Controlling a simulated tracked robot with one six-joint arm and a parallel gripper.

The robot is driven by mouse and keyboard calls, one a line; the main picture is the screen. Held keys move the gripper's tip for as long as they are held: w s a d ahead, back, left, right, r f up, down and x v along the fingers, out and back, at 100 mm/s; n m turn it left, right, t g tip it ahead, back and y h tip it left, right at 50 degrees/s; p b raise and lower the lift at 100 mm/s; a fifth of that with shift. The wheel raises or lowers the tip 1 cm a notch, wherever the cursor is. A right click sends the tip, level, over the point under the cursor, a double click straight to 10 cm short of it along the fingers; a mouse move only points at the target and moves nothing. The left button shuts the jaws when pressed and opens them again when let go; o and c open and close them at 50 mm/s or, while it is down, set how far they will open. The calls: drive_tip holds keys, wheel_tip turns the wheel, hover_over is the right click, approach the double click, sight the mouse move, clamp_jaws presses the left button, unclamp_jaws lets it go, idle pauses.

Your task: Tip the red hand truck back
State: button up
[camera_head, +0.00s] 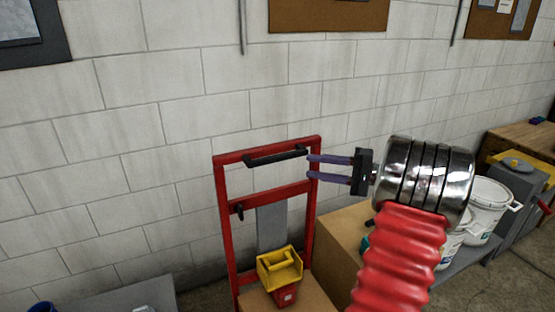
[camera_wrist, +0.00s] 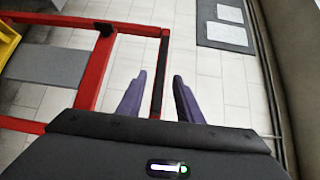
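The red hand truck (camera_head: 223,206) stands upright in front of the block wall in the head view. Its black handle grip (camera_head: 276,155) runs along the top crossbar. My gripper (camera_head: 309,166) is open, its two purple fingers pointing left at the truck's upper right corner, close to the grip's right end. In the wrist view, the black grip (camera_wrist: 160,75) lines up with the gap between the open fingers (camera_wrist: 159,77), and the red frame (camera_wrist: 92,75) fills the left side. I cannot tell how far ahead of the fingertips the grip lies, and no contact shows.
A yellow-and-red item (camera_head: 279,270) sits on a cardboard box (camera_head: 312,297) at the truck's lower part. A larger box (camera_head: 338,232) stands right of it, with white buckets (camera_head: 490,205) beyond. A grey surface (camera_head: 130,298) is at lower left. The wall is close behind.

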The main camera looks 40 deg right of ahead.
sight(283, 160)
drive_tip(key=shift+s+d+t, duration=0.15)
drive_tip(key=shift+s+d, duration=0.05)
drive_tip(key=shift+d, duration=0.25)
drive_tip(key=shift+s+d+t, duration=0.15)
drive_tip(key=shift+s+d, duration=0.05)
drive_tip(key=shift+d, duration=0.25)
drive_tip(key=x, duration=1.4)
drive_tip(key=shift+c, duration=0.6)
drive_tip(key=shift+f, duration=0.1)
clamp_jaws()
